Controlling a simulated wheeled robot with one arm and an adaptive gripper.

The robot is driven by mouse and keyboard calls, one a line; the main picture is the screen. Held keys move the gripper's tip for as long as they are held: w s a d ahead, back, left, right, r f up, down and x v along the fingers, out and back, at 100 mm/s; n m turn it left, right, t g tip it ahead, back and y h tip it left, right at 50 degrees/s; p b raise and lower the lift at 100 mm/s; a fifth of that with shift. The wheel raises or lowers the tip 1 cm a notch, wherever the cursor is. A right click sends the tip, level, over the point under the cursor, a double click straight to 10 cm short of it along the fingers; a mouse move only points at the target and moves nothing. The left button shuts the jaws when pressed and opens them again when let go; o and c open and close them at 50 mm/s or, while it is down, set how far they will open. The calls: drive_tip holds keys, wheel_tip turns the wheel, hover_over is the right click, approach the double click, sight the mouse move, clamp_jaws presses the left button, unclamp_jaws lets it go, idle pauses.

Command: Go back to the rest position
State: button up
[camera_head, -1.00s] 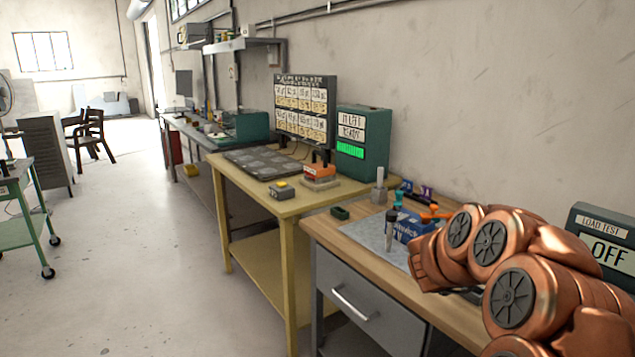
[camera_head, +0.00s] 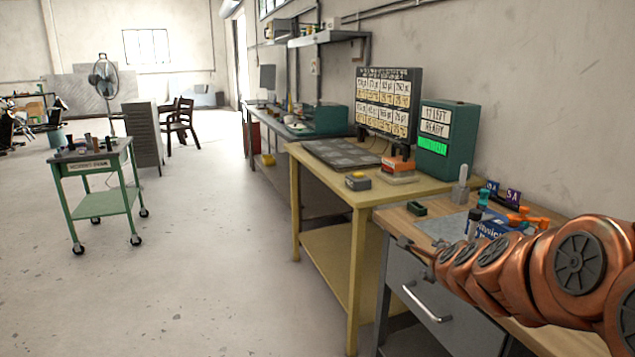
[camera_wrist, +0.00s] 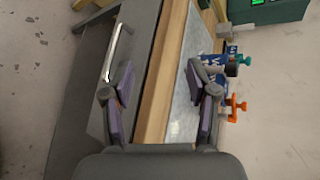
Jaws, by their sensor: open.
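My copper-coloured arm reaches in from the right in the head view, over the wooden workbench (camera_head: 398,217). My gripper (camera_wrist: 160,95) shows in the wrist view with its two purple-padded fingers spread apart and nothing between them. It is over the bench's front edge, with the drawer handle (camera_wrist: 115,52) to the left and the grey metal plate (camera_wrist: 187,112) to the right. In the head view the gripper tip is small beside the bench edge, and the arm hides part of the bench top.
A green cart (camera_head: 98,160) stands left; the floor between is clear.

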drive_tip(key=s+a+f+n+g+y+b, duration=0.1)
drive_tip(key=s+a+f+n+g+y, duration=0.15)
drive_tip(key=s+a+f+n, duration=0.45)
drive_tip(key=s+a+f+n+g+y+b, duration=0.15)
drive_tip(key=s+a+f+n+g, duration=0.3)
drive_tip(key=s, duration=0.45)
drive_tip(key=s+d+f+n+g+h+b, duration=0.1)
drive_tip(key=s+f+n+g, duration=0.2)
drive_tip(key=s, duration=0.6)
drive_tip(key=s+d+n+g+h+b, duration=0.1)
drive_tip(key=s+n+g, duration=0.1)
drive_tip(key=s+n, duration=0.5)
drive_tip(key=s+d+f+n+g+b, duration=0.1)
drive_tip(key=s+f+n+g, duration=0.15)
drive_tip(key=s, duration=0.75)
drive_tip(key=s+p+v, duration=0.2)
drive_tip(key=p+v, duration=0.7)
drive_tip(key=v, duration=0.1)
drive_tip(key=s+r+p+v, duration=0.1)
drive_tip(key=s+p+v, duration=0.1)
drive_tip(key=p+v, duration=0.7)
drive_tip(key=shift+s+a+r+t+p, duration=0.2)
drive_tip(key=shift+a+r+t+p, duration=0.15)
drive_tip(key=shift+a, duration=0.05)
drive_tip(key=shift+f, duration=0.1)
drive_tip(key=shift+c, duration=0.4)
